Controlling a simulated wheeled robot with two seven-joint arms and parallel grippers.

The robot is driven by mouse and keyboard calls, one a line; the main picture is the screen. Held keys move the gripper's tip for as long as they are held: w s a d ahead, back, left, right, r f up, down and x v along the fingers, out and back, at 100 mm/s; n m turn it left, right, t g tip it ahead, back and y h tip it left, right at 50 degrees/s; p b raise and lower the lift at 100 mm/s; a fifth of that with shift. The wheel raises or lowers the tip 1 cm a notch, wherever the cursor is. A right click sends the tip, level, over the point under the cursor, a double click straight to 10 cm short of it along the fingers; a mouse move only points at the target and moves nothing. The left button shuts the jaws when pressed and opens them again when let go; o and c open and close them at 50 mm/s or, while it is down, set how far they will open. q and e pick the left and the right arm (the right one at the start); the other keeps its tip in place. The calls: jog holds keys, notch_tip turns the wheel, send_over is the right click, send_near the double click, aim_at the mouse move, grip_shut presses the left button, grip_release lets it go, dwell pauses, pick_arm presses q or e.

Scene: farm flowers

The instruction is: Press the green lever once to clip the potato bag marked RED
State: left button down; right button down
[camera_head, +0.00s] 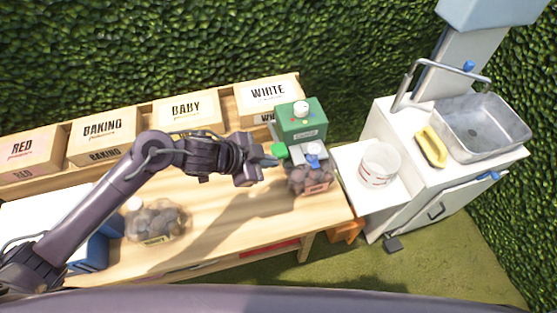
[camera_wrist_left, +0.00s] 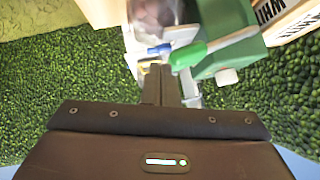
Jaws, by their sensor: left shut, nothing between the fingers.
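The green clipping machine (camera_head: 301,122) stands at the right end of the wooden table. Its green lever (camera_head: 279,150) sticks out to the left, and it also shows in the left wrist view (camera_wrist_left: 188,57). A bag of potatoes (camera_head: 309,180) with a pinkish label sits under the machine's front; the label's word is too small to read. My left gripper (camera_head: 275,163) is shut and empty, close beside the lever and slightly below it in the picture. In the left wrist view its shut fingers (camera_wrist_left: 162,84) point toward the machine, just left of the lever's tip. I cannot tell whether they touch. My right gripper is out of view.
Boxes marked RED (camera_head: 27,154), BAKING (camera_head: 103,135), BABY (camera_head: 187,111) and WHITE (camera_head: 268,92) line the table's back. Another potato bag (camera_head: 157,221) lies on the table below my left arm. A white bucket (camera_head: 379,166) and a sink (camera_head: 482,128) stand right.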

pick_arm(q)
jog(key=v, duration=0.6)
jog(key=shift+w+a, duration=0.3)
jog(key=shift+w, duration=0.05)
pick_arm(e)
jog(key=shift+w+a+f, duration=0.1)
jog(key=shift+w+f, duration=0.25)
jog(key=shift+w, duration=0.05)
pick_arm(q)
jog(key=shift+f, duration=0.1)
jog(key=shift+s, duration=0.15)
